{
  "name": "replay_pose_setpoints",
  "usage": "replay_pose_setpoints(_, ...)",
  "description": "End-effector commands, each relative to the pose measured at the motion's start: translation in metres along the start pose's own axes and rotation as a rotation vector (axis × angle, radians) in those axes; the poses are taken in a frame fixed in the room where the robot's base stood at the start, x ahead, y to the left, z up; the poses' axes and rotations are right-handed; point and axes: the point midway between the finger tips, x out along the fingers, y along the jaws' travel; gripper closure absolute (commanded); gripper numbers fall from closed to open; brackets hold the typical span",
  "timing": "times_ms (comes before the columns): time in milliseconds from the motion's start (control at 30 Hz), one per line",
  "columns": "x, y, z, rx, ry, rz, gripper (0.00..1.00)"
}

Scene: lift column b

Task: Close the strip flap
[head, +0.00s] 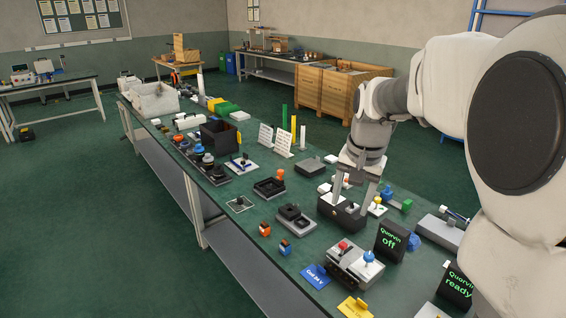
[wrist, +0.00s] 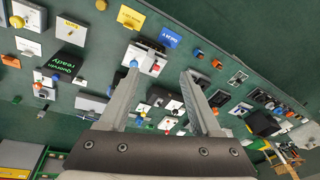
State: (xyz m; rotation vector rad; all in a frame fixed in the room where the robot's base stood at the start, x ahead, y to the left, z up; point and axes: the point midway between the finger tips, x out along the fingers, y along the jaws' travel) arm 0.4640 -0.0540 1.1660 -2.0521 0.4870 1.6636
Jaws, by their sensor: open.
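I cannot tell for certain which part is the strip flap; no label for it is readable. My gripper (head: 352,205) is open over the bench, its fingers pointing down at a black box (head: 340,213) with a small knob on top. Whether the fingers touch the box is unclear. In the wrist view my gripper (wrist: 158,46) shows two spread fingers with nothing held between them. A grey device (head: 355,264) with a red button and a blue ball knob stands nearer the camera; it also shows between the fingers in the wrist view (wrist: 146,56).
A black display reading "Quorvin off" (head: 390,242) and another reading "Quorvin ready" (head: 457,286) stand at the right. A blue card (head: 315,276) and yellow card (head: 355,307) lie at the front. Small devices crowd the green bench; a dark open bin (head: 220,137) stands farther back.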

Motion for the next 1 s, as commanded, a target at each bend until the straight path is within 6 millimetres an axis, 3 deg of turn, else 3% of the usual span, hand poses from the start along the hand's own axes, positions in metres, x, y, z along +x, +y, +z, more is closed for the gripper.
replay_pose_setpoints(200,0.05,-0.004,-0.049,0.145,-0.06,0.05,0.35)
replay_pose_setpoints(500,0.128,0.0,-0.097,0.321,-0.12,0.121,0.35)
replay_pose_setpoints(700,0.162,0.004,-0.11,0.387,-0.139,0.15,0.35)
replay_pose_setpoints(1000,0.189,0.008,-0.109,0.406,-0.147,0.159,0.35)
